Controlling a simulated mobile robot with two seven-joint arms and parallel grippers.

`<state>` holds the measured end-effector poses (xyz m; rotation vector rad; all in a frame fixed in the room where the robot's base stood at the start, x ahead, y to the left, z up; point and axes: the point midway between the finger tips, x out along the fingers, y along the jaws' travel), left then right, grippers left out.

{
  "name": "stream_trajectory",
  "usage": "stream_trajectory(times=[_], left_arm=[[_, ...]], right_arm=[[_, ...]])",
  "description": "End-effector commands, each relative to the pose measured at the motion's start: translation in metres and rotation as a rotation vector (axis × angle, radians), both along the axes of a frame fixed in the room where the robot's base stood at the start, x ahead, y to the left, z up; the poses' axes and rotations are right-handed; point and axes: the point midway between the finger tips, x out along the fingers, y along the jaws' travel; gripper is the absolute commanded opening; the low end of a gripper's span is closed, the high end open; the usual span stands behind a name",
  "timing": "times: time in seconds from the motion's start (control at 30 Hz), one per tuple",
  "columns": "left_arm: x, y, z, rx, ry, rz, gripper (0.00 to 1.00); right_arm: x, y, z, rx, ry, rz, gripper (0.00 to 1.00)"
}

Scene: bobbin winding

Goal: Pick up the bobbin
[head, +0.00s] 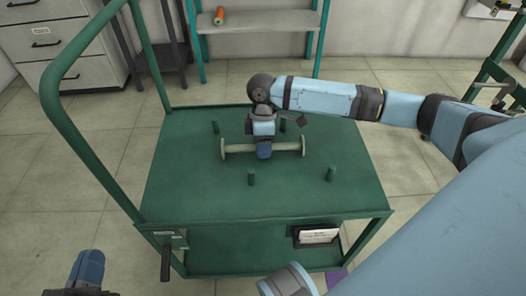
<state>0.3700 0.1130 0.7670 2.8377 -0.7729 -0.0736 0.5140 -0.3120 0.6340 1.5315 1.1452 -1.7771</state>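The bobbin is a pale spool with a round flange at each end (236,149). It lies crosswise on the green cart top. My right gripper (264,147) points down over the middle of the bobbin, and a blue finger shows in front of its shaft. The far finger is hidden, so I cannot tell whether the gripper is closed on the shaft. My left gripper (87,272) is at the bottom left, away from the bobbin, partly cut off by the picture's edge; its opening is not clear.
The green cart (190,190) has several short upright pegs on its top around the bobbin, including one at front right (330,173). A tall rail (75,130) rises on its left side. A shelf (260,20) with an orange spool (219,16) stands behind.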

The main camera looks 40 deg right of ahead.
Motion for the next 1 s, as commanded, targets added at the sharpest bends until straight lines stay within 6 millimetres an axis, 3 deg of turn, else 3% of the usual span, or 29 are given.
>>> stream_trajectory(times=[0.27, 0.4, 0.43, 0.77, 1.0], left_arm=[[0.0, 0.0, -0.002, 0.004, 0.009, -0.003, 0.0], [0.0, 0.0, -0.002, 0.004, 0.008, -0.003, 0.0], [0.0, 0.0, -0.002, 0.004, 0.008, -0.003, 0.0], [0.0, 0.0, 0.0, 0.004, 0.007, -0.003, 0.0], [0.0, 0.001, 0.018, -0.023, -0.037, 0.013, 0.0]], right_arm=[[-0.001, 0.0, -0.002, 0.0, -0.001, -0.001, 0.35], [-0.001, 0.0, -0.002, 0.0, -0.001, -0.001, 0.03], [0.0, 0.0, -0.002, 0.0, -0.001, -0.001, 0.0], [0.0, 0.0, 0.001, 0.0, -0.001, -0.001, 0.0], [0.0, 0.0, 0.028, 0.0, -0.003, -0.001, 0.0]])
